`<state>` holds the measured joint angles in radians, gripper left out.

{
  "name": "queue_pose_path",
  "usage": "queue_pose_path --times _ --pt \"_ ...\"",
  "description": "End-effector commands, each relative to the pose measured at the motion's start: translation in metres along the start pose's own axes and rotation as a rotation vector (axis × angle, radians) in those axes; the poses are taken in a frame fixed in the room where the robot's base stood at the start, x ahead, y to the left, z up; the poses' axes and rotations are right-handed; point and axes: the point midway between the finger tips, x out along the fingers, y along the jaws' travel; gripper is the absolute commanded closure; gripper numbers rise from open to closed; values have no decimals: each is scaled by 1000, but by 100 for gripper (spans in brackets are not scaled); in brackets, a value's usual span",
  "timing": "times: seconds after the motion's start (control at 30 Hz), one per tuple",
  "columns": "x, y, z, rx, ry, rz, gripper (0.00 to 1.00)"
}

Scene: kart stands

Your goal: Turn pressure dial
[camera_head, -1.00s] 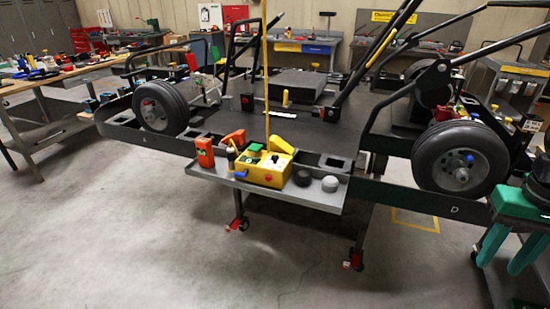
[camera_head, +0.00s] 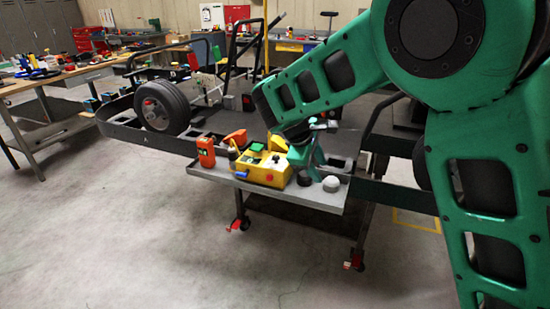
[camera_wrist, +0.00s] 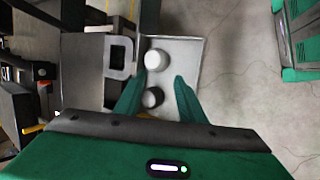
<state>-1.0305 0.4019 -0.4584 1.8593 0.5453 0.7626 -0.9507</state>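A yellow box (camera_head: 262,175) with green, red and blue controls sits on the grey shelf (camera_head: 215,179) at the kart's side. Right of it are a black round piece (camera_head: 305,179) and a light grey round knob-like piece (camera_head: 331,184). I cannot tell which part is the pressure dial. My green gripper (camera_wrist: 160,75) points down at the shelf with its fingers apart. In the wrist view the black round piece (camera_wrist: 152,98) lies between the fingers and the light piece (camera_wrist: 157,60) just beyond the tips. No contact is visible. My arm hides part of the box's right side.
An orange device (camera_head: 205,151) and a dark bottle-like item stand at the shelf's left. The kart's wheel (camera_head: 160,106) is behind left. A workbench (camera_head: 60,85) is at far left. The floor in front is clear.

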Motion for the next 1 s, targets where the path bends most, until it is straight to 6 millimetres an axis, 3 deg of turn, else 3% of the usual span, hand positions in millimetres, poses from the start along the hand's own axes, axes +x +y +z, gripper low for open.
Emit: queue_pose_path --times 0.03,0.2,0.4,0.5,0.63,1.0 --pt "-9 -12 -34 -82 10 45 64" --pt "-38 -51 -119 -323 31 193 64" --pt "-50 -101 -184 -616 -28 395 64" --pt "-52 -120 -203 -764 -93 509 64" --pt "-45 -124 -202 -942 -245 657 64" --pt "-51 -77 -151 -1194 -656 871 64"
